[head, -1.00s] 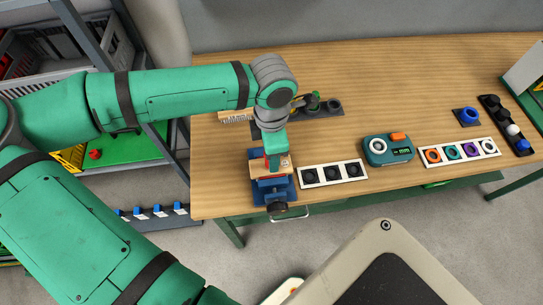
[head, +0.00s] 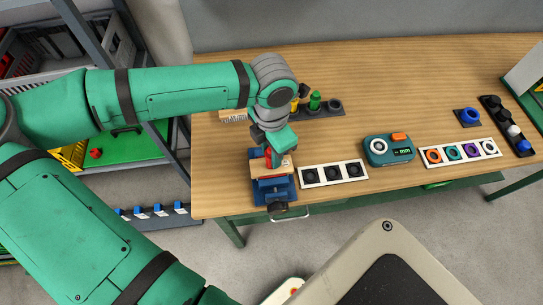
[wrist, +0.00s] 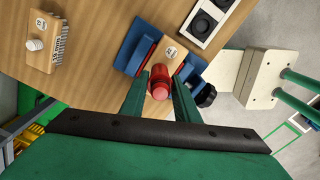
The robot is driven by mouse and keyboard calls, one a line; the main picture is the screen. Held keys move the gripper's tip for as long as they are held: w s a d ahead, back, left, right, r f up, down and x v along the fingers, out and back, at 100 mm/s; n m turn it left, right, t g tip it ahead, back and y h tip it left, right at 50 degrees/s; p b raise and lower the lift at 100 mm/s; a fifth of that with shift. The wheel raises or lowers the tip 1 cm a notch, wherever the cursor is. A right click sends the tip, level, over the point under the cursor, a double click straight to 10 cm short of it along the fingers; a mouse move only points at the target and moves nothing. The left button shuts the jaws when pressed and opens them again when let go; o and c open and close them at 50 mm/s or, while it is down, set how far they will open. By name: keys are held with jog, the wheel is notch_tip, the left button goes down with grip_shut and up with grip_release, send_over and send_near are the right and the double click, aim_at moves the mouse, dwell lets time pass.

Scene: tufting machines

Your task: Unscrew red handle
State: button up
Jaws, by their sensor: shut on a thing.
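The red handle (wrist: 159,78) stands on a light wooden block (wrist: 176,55) held in a blue vise (wrist: 133,47). In the wrist view my gripper (wrist: 160,88) has one green finger on each side of the handle and is shut on it. In the head view my gripper (head: 274,152) reaches down over the vise (head: 273,188) at the table's front left edge. Only a little red of the handle (head: 267,152) shows there, as my gripper hides most of it. I cannot tell how far the handle is screwed in.
A white tray with black round sockets (head: 333,173) stands just right of the vise. A teal device (head: 388,150) and a tray of coloured rings (head: 460,153) lie farther right. A wooden brush (head: 233,115) and a dark rack (head: 318,109) are behind. The table middle is clear.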

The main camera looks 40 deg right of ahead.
jog(key=n, duration=0.6)
jog(key=shift+s+n, duration=0.1)
jog(key=shift+n, duration=0.3)
jog(key=n, duration=0.6)
jog(key=o, duration=0.8)
